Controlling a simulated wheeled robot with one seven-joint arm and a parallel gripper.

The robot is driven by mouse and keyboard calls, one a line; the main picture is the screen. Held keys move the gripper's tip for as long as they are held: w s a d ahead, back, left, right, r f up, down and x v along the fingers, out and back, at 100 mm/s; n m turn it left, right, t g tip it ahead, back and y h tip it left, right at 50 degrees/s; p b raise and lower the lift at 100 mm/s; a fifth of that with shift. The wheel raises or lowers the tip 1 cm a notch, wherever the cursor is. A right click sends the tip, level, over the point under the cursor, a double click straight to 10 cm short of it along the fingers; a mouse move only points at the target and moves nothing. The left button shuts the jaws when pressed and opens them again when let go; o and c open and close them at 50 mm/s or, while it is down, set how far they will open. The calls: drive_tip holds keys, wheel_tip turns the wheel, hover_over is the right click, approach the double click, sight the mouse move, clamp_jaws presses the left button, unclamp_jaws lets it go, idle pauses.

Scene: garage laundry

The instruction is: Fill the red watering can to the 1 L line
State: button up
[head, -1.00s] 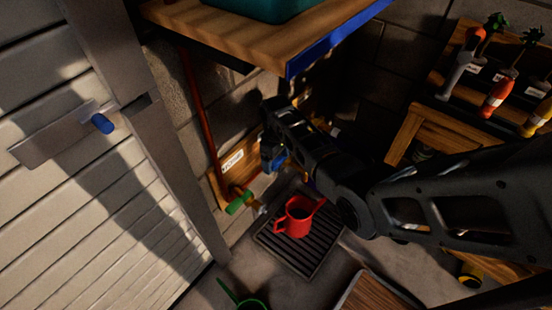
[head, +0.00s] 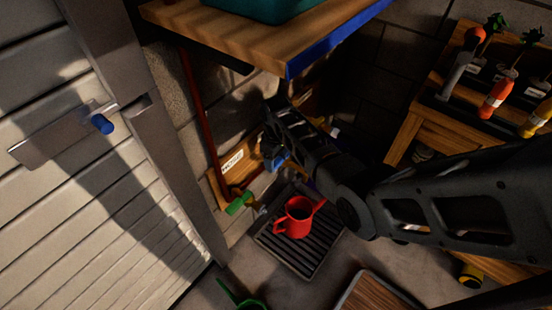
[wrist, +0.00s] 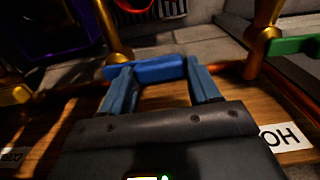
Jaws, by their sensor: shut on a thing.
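The red watering can (head: 297,220) stands upright on a dark slatted drain grate (head: 311,262) below the wall taps. Its inside looks dark; I cannot make out a water level or the 1 L line. A bit of its red rim shows at the top of the wrist view (wrist: 133,8). My gripper (head: 274,160) is shut on the blue tap handle (wrist: 146,70), one finger at each end of it. A brass tap body (wrist: 113,35) rises beyond the handle. I see no clear water stream.
A green-handled tap (head: 238,203) sits left of my gripper, near a label reading HOSE (head: 232,161). A wooden shelf with a blue edge (head: 335,40) overhangs the taps. A green object (head: 240,298) is at the bottom. A wooden bench (head: 440,130) stands right.

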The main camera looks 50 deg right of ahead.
drive_tip(key=shift+s+d+r+n+p, duration=0.15)
drive_tip(key=shift+s+n+p, duration=0.35)
drive_tip(key=shift+n+p, duration=0.3)
drive_tip(key=shift+s+n, duration=0.25)
drive_tip(key=shift+n, duration=0.35)
drive_tip(key=o, duration=1.5)
drive_tip(key=shift+r+p, duration=0.85)
drive_tip(key=shift+r, duration=2.9)
drive_tip(key=shift+f, duration=0.1)
